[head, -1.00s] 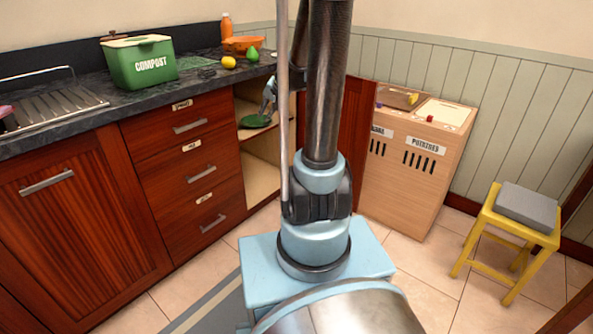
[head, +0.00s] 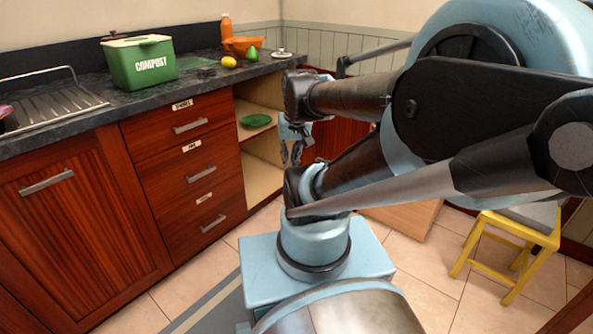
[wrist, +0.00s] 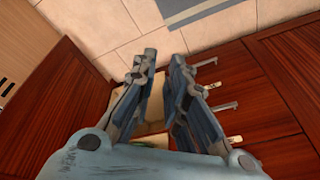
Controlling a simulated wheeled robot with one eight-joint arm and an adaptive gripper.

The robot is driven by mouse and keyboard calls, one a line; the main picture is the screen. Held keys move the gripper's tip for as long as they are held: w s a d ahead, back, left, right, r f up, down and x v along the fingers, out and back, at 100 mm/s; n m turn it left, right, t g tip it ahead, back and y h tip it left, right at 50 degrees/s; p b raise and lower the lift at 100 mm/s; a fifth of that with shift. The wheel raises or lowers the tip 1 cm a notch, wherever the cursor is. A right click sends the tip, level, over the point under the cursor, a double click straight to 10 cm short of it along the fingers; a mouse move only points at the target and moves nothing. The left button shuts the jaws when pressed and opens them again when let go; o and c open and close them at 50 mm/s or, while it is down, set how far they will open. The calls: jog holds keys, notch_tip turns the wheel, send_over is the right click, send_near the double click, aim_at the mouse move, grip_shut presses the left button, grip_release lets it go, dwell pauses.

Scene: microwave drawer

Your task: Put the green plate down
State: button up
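The green plate (head: 256,121) lies flat on the upper shelf inside the open cabinet (head: 262,146) in the head view. My gripper (head: 291,160) is outside the cabinet, to the right of the plate and apart from it, with its fingers pointing down. In the wrist view my gripper (wrist: 163,62) has its two fingers apart with bare floor showing between the tips, and it holds nothing. A sliver of green, likely the plate (wrist: 152,140), shows behind the fingers there.
A drawer stack (head: 190,165) stands left of the cabinet. The counter holds a green compost bin (head: 140,62), a lemon (head: 228,62), a green pear (head: 252,55) and an orange bowl (head: 243,45). A yellow stool (head: 515,235) stands at right. My arm hides much of the right side.

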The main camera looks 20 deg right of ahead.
jog(key=shift+n+g+h, duration=0.3)
jog(key=shift+n, duration=0.1)
jog(key=s, duration=0.1)
jog(key=s+f, duration=0.1)
jog(key=s, duration=0.1)
jog(key=s+d+f, duration=0.1)
jog(key=shift+s, duration=0.25)
